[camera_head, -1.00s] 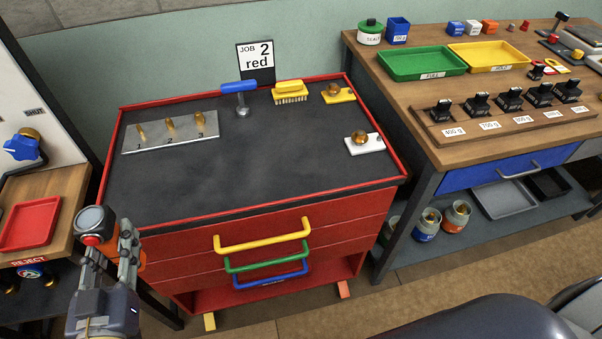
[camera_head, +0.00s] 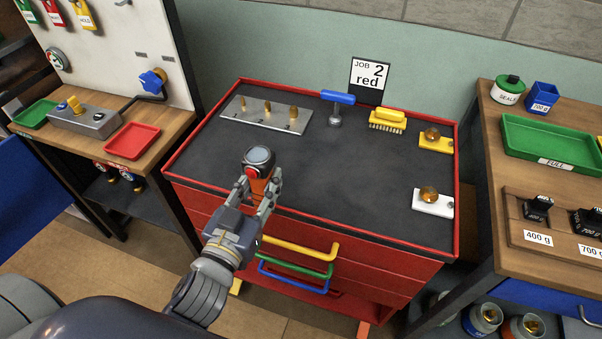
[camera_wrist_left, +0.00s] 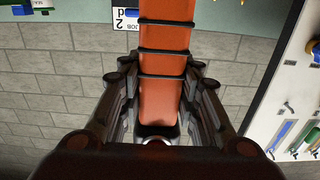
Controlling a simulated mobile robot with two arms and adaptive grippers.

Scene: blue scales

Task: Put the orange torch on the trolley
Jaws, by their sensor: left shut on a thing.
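The orange torch (camera_head: 260,178) is upright between the fingers of my left gripper (camera_head: 262,200), its dark lens head (camera_head: 259,157) on top. In the left wrist view its orange ribbed body (camera_wrist_left: 165,70) runs up between the two fingers, which are shut on it. The torch shows over the front left edge of the trolley (camera_head: 190,182), a red cabinet with a dark top; whether it touches the top cannot be told. My right gripper is not in view.
On the trolley top stand a metal plate with brass pegs (camera_head: 238,110), a blue-handled tool (camera_head: 337,100), a yellow brush (camera_head: 388,121), a yellow-based knob (camera_head: 436,140) and a white-based knob (camera_head: 432,203). The middle of the top is clear. Wooden benches flank the trolley.

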